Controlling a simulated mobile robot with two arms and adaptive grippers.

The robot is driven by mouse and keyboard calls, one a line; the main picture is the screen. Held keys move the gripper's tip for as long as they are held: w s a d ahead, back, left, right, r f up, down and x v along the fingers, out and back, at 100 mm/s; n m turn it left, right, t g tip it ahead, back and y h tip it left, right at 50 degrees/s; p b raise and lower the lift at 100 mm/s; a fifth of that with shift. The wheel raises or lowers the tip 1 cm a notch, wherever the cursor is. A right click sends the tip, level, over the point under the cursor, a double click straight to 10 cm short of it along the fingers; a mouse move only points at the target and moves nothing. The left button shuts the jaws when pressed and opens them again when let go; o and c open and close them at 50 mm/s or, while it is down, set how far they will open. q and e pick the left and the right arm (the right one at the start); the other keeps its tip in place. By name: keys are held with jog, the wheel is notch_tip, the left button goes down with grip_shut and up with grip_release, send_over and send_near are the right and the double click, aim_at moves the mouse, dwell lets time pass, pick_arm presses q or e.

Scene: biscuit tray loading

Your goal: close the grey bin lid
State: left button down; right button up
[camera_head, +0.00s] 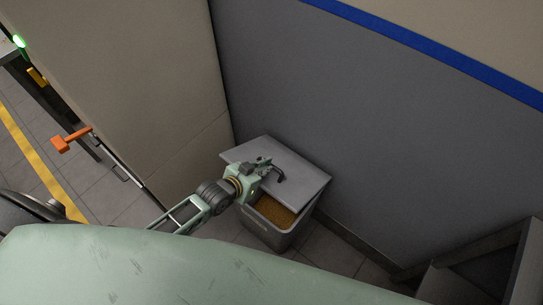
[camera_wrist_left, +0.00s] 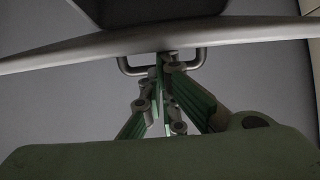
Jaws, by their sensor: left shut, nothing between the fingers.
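The grey bin (camera_head: 283,240) stands on the floor by the wall corner, with brown contents (camera_head: 276,212) showing through its uncovered front part. Its flat grey lid (camera_head: 308,179) sits over the back part, leaving the front open. A dark handle (camera_head: 281,177) is on the lid. My left gripper (camera_head: 267,166) is shut and empty at the lid, close beside the handle. In the left wrist view the closed fingers (camera_wrist_left: 165,66) reach the metal handle (camera_wrist_left: 127,69) by the pale lid edge (camera_wrist_left: 235,34); I cannot tell whether they touch. My right gripper is out of view.
A grey wall (camera_head: 370,130) rises close behind the bin, and a beige panel (camera_head: 145,80) stands to its left. A dark frame (camera_head: 480,248) is at the lower right. An orange object (camera_head: 70,140) is at the left.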

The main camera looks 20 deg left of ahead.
pick_arm(q)
jog(key=s+a+f+b, duration=0.1)
jog(key=s+f+b, duration=0.2)
jog(key=f, duration=0.5)
jog(key=shift+s+a+f+b, duration=0.35)
jog(key=shift+s+a+f, duration=0.05)
jog(key=shift+s, duration=0.45)
